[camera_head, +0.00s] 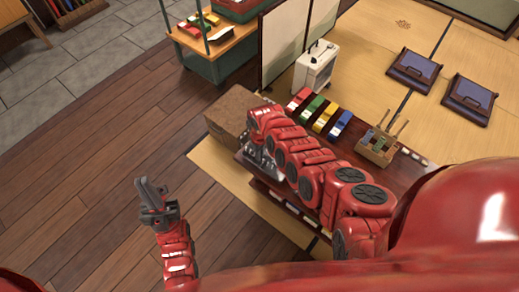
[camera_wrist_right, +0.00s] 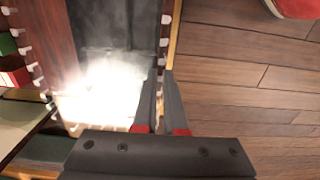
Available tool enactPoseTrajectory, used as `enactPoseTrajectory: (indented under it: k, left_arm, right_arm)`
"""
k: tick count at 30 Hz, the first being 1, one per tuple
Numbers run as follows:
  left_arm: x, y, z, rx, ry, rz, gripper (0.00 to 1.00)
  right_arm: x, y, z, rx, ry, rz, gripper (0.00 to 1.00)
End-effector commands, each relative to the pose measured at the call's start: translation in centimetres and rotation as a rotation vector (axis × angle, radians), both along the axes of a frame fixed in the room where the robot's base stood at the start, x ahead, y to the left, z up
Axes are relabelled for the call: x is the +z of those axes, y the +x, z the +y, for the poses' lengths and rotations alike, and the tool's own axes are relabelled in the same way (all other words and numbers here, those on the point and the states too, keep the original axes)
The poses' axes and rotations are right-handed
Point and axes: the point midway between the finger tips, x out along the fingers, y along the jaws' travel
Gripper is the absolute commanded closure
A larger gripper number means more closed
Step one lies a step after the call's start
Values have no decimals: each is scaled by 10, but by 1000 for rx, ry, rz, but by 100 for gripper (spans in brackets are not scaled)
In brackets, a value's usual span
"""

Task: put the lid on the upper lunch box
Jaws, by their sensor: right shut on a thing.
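My right gripper (camera_wrist_right: 161,100) is shut in the right wrist view, its two black fingers on the right edge of a dark, glossy flat panel (camera_wrist_right: 110,30). This panel looks like the lid, with a bright glare on its near part. In the head view my right arm reaches over the low dark table (camera_head: 397,176) to its left end, and its hand (camera_head: 262,157) hides most of what is there. I cannot clearly make out the upper lunch box. My left gripper (camera_head: 150,197) is apart from the table, above the wooden floor, with its fingers pointing up; its opening is unclear.
A brown box (camera_head: 231,108) stands at the table's left end. Red (camera_head: 298,100), green (camera_head: 312,108), yellow (camera_head: 325,118) and blue (camera_head: 340,124) items line the far side. A wooden holder (camera_head: 376,146) stands right of them. A white case (camera_head: 316,67) is behind. The floor at left is clear.

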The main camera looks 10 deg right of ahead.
Motion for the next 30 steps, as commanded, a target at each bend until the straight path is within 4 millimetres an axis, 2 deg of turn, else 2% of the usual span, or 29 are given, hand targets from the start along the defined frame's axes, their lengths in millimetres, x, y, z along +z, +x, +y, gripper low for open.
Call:
enactPoseTrajectory:
  k: [21, 30]
  left_arm:
    - [-49, 0, 0, 0, 0, 0, 100]
    - [-61, 0, 0, 0, 0, 0, 100]
  right_arm:
    - [-48, 0, 0, -1, 0, 2, 100]
    - [-62, 0, 0, -1, 0, 1, 100]
